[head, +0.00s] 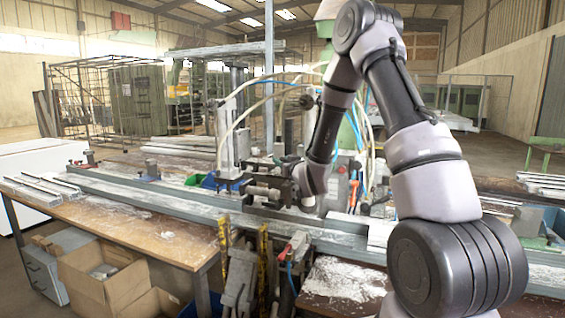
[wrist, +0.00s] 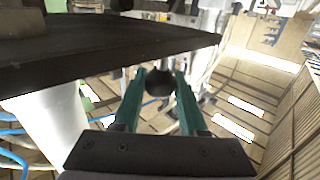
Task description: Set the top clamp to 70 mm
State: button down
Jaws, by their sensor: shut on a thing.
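The clamp unit stands on the long profile bench, with an upright metal cylinder (head: 228,135) on its left side. My gripper (head: 268,188) is at the clamp's lower front, and my own wrist partly hides that area in the head view. In the wrist view, the green fingers of my gripper (wrist: 160,85) are shut on a dark round knob (wrist: 159,76), which sits between the fingertips. A dark flat plate (wrist: 90,50) is close beside the fingers at upper left. No scale or clamp setting is readable.
A long metal rail (head: 130,190) runs along the wooden workbench (head: 150,235). Pale hoses (head: 262,101) loop around the clamp unit. Loose metal profiles (head: 38,188) lie at the left.

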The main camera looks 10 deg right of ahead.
jog(key=shift+r, duration=1.85)
jog(key=shift+c, duration=2.3)
grip_release()
jog(key=shift+f, duration=0.1)
jog(key=shift+s, duration=0.25)
jog(key=s+d, duration=0.2)
jog(key=s, duration=0.8)
